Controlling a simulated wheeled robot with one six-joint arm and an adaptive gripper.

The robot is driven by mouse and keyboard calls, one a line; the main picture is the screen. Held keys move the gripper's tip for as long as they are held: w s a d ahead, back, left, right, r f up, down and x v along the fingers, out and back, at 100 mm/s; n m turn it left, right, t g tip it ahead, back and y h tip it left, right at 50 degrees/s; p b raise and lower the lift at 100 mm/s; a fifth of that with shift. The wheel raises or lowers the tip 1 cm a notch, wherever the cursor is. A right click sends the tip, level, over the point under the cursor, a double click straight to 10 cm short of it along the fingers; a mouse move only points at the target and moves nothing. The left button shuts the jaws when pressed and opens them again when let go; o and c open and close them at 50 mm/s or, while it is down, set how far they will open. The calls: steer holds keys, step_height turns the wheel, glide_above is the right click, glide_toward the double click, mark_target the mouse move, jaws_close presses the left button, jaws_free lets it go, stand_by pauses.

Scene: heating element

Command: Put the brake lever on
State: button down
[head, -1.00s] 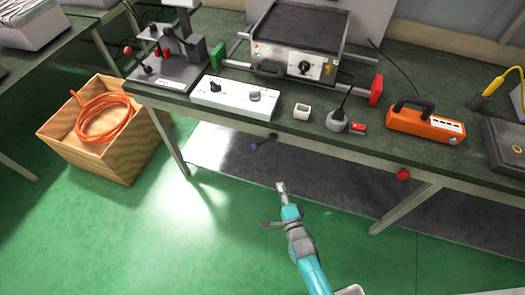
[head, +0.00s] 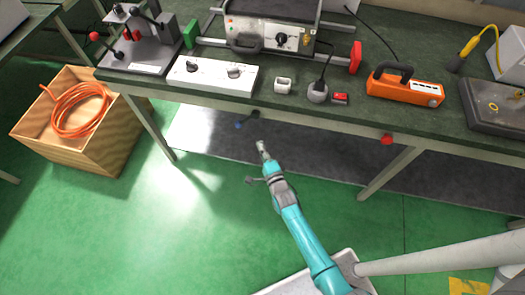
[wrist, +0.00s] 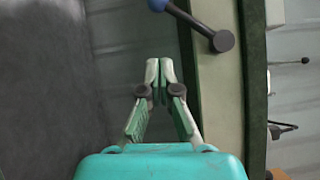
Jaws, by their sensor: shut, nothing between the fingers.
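A small lever (head: 247,119) with a blue end is on the front side of the bench, just below the top's edge; I take it to be the brake lever. In the wrist view the lever (wrist: 192,20) has a dark rod, a round dark end (wrist: 222,41) over the pale bench frame, and a blue end (wrist: 158,4) cut by the top edge. My gripper (head: 262,147) is in front of the bench, close to the lever. In the wrist view my gripper (wrist: 159,68) has its fingertips together, empty and apart from the lever.
The bench (head: 330,112) carries a heating unit (head: 258,32), a white control box (head: 212,75) and an orange device (head: 405,87). A red knob (head: 387,139) is on its front side. A wooden crate (head: 70,150) with orange hose stands left. The floor between is clear.

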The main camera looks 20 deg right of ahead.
mark_target(244, 121)
steer(key=w+a, duration=0.2)
steer(key=w, duration=0.6)
steer(key=shift+w+a+r, duration=0.25)
steer(key=shift+w+r, duration=0.05)
steer(key=shift+r, duration=0.1)
steer(key=shift+a, duration=0.15)
